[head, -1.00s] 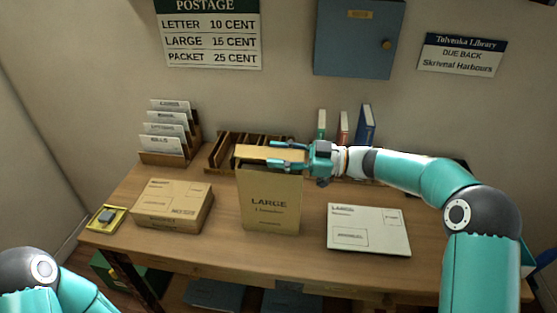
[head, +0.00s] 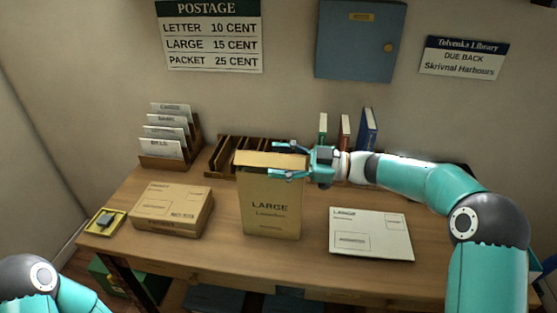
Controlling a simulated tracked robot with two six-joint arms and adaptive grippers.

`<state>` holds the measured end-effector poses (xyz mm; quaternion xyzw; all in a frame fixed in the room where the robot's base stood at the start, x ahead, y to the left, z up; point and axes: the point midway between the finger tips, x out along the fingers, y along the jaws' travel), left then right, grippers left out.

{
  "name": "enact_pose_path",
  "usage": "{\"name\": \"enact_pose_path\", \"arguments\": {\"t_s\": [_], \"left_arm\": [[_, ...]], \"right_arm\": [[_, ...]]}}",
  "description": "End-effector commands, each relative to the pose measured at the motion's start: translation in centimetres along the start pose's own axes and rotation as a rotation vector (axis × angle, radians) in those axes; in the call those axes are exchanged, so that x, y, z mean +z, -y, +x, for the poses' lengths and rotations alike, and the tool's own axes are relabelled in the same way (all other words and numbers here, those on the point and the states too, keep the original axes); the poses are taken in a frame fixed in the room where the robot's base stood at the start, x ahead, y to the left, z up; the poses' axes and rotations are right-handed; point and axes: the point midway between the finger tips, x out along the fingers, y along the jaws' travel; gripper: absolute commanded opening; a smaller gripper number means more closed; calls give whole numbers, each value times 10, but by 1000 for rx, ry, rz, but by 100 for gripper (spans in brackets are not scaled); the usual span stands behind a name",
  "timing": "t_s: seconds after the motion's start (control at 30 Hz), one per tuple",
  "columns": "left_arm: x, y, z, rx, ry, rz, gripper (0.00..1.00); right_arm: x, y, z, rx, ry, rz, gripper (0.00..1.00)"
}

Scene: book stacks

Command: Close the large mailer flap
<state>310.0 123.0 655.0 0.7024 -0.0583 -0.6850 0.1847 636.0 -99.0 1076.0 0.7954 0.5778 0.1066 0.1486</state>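The large mailer (head: 270,207) is a tan upright packet marked LARGE, standing in the middle of the desk. Its flap (head: 262,160) shows as a lighter tan strip across the top, and its right end is partly hidden by my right gripper. My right gripper (head: 290,160) is at the mailer's upper right corner with its two fingers spread and pointing left. One finger is behind the flap and one lies near its front edge. I cannot tell whether they touch it. My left gripper is out of view; only part of my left arm shows at the lower left.
A brown box (head: 170,209) lies left of the mailer, and a flat white LARGE envelope (head: 370,233) lies right. A letter rack (head: 168,140), a slotted wooden sorter (head: 222,157) and several books (head: 367,130) stand behind. A small yellow tray (head: 103,222) sits at the left edge.

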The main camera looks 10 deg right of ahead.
Motion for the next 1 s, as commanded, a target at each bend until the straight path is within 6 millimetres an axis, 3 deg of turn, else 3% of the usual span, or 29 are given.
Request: {"name": "enact_pose_path", "arguments": {"t_s": [0.2,0.37,0.8,1.0], "left_arm": [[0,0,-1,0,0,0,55],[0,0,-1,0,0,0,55],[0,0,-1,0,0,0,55],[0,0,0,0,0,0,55]], "right_arm": [[-1,-1,-2,1,-1,-2,60],[0,-1,-15,4,0,-1,60],[1,-2,-97,4,1,0,60],[1,-1,-117,1,0,-1,60]]}}
